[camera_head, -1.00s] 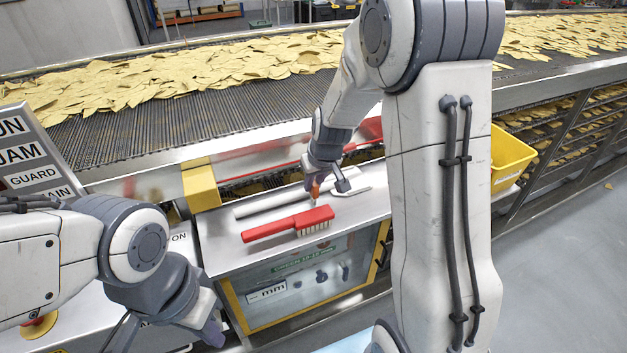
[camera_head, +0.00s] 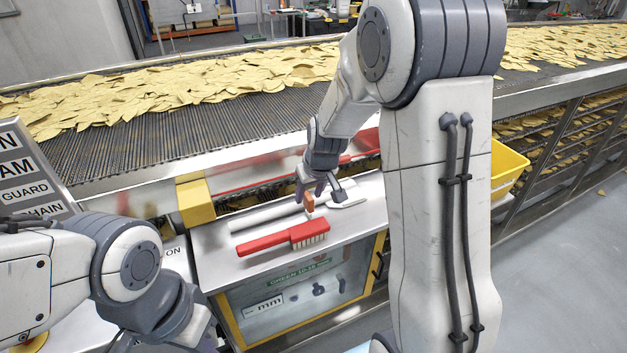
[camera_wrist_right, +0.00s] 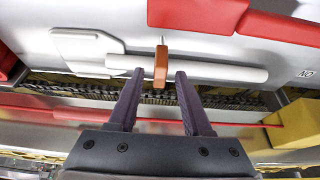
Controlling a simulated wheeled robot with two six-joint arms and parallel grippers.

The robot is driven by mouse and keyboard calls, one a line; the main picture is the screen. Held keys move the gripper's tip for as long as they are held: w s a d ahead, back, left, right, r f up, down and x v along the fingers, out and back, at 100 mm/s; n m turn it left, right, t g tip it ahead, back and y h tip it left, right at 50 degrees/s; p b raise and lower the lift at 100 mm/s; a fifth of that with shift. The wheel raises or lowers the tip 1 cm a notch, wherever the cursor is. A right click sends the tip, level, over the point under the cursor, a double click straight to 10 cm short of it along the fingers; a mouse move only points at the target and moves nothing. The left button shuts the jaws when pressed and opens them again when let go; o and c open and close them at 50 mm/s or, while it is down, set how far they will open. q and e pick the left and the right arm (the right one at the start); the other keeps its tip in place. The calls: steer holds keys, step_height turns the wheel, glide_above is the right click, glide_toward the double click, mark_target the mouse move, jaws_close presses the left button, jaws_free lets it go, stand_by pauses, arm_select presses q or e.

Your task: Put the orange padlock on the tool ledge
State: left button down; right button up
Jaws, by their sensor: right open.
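The orange padlock (camera_head: 309,202) is a small orange block with a thin metal shackle pointing down, over the metal tool ledge (camera_head: 222,265). In the right wrist view the padlock (camera_wrist_right: 160,66) shows between my two fingertips, with a gap on each side. My right gripper (camera_head: 313,188) is open around its upper end; it also shows in the right wrist view (camera_wrist_right: 160,77). I cannot tell whether the padlock touches the ledge. My left arm is at the lower left of the head view, its gripper mostly cut off by the bottom edge.
A red brush (camera_head: 268,240) lies at the ledge's front. A white rod (camera_head: 258,217) and a white flat-bladed tool (camera_head: 347,195) lie behind it. A yellow block (camera_head: 193,200) stands at the ledge's left end, a yellow bin (camera_head: 508,172) to the right. The chip conveyor (camera_head: 170,145) runs behind.

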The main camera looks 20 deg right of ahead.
steer(key=b+v, duration=0.1)
steer(key=v, duration=0.9)
steer(key=s+a+f+n+g+y, duration=0.1)
steer(key=s+a+f+n+g, duration=0.15)
steer(key=s+a, duration=1)
steer(key=s+a+f+n+g, duration=0.2)
steer(key=s+a+n, duration=0.2)
steer(key=s, duration=0.9)
steer(key=shift+a+f, duration=0.25)
steer(key=shift+a, duration=0.4)
steer(key=shift+s, duration=0.1)
